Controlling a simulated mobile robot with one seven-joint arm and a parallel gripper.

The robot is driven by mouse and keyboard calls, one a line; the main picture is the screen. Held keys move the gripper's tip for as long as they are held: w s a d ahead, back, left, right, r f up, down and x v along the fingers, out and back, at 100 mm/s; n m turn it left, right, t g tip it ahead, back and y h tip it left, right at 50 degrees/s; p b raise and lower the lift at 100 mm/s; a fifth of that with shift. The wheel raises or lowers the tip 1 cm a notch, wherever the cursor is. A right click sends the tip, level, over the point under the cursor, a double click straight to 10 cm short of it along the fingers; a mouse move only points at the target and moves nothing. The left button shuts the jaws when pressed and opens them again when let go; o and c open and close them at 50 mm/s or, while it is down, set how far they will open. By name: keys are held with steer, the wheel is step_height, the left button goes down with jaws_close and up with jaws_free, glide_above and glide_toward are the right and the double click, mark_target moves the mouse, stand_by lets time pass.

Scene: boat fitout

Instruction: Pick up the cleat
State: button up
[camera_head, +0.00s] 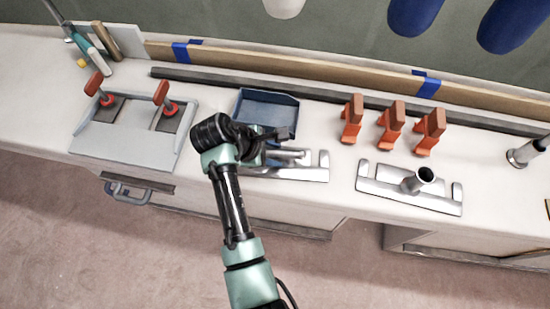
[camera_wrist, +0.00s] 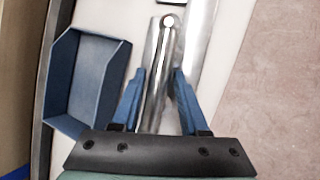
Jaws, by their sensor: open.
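A shiny metal piece, which I take to be the cleat (camera_head: 291,155), lies on the bench just in front of the blue tray. In the wrist view it is a long chrome bar (camera_wrist: 156,65) with a round spot near its far end. My gripper (camera_head: 271,153) is over it, pointing down. In the wrist view the blue fingers of my gripper (camera_wrist: 159,82) are apart, one on each side of the bar. I cannot tell whether they touch it. My arm hides part of the piece in the head view.
The blue tray (camera_head: 266,93) is close behind my gripper and shows left in the wrist view (camera_wrist: 88,85). A metal plate with an upright tube (camera_head: 410,188) and several orange clamps (camera_head: 390,125) stand to the right. A grey fixture (camera_head: 128,143) with red-handled clamps is to the left.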

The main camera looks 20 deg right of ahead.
steer(key=shift+d+f, duration=0.2)
steer(key=shift+f, duration=0.15)
steer(key=shift+c, duration=0.3)
jaws_close()
steer(key=shift+r, duration=0.1)
stand_by(0.9)
